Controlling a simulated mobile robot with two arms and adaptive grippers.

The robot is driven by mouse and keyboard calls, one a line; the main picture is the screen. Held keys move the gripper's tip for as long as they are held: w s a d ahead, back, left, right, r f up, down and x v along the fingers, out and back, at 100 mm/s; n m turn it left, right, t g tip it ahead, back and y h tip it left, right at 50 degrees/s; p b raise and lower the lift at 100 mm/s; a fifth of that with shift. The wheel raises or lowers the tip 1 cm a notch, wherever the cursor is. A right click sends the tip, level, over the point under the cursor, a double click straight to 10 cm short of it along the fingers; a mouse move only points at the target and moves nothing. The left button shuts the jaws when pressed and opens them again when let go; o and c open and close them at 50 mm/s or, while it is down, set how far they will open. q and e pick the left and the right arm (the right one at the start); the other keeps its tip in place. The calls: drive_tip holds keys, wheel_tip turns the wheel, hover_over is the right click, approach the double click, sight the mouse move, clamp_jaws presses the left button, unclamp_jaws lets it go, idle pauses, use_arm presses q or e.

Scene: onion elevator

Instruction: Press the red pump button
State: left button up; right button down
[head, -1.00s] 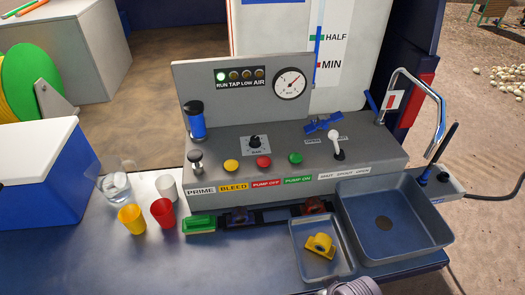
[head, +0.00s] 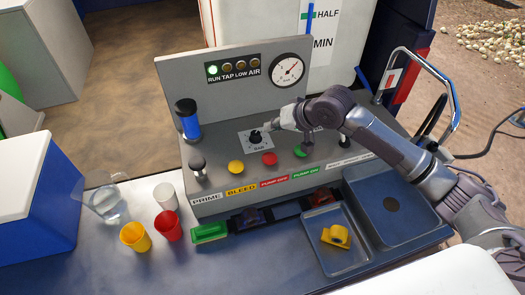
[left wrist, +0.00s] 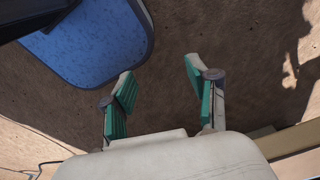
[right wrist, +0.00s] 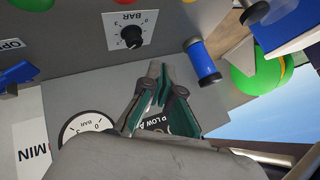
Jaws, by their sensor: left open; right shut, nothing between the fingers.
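The red pump button (head: 270,159) sits on the sloped grey panel above the PUMP OFF label (head: 274,182), between the yellow and green buttons. My right gripper (head: 264,129) is shut and empty. It is over the panel beside the BAR dial (head: 255,137), behind the red button and apart from it. In the right wrist view the shut fingertips (right wrist: 158,72) point toward the BAR dial (right wrist: 131,36); only a sliver of red shows at the top edge. My left gripper (left wrist: 160,80) is open and empty above bare ground, shown only in its wrist view.
The yellow button (head: 236,167) and green button (head: 299,151) flank the red one. Cups and a jug (head: 108,204) stand at front left. A tray (head: 345,262) and sink lie at right.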

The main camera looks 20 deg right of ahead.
drive_tip(key=b, duration=0.8)
hover_over(272, 157)
wheel_tip(272, 157, down, 7)
drive_tip(key=shift+s, duration=0.1)
drive_tip(key=shift+f, duration=0.85)
use_arm(q)
wheel_tip(272, 157, down, 8)
drive_tip(key=shift+s+d+f, duration=0.25)
drive_tip(key=shift+s+d, duration=0.1)
drive_tip(key=shift+s, duration=0.1)
drive_tip(key=shift+s+r, duration=0.1)
drive_tip(key=shift+r, duration=0.05)
use_arm(e)
drive_tip(key=shift+f, duration=0.15)
drive_tip(key=shift+f, duration=0.25)
use_arm(q)
drive_tip(key=shift+r, duration=0.1)
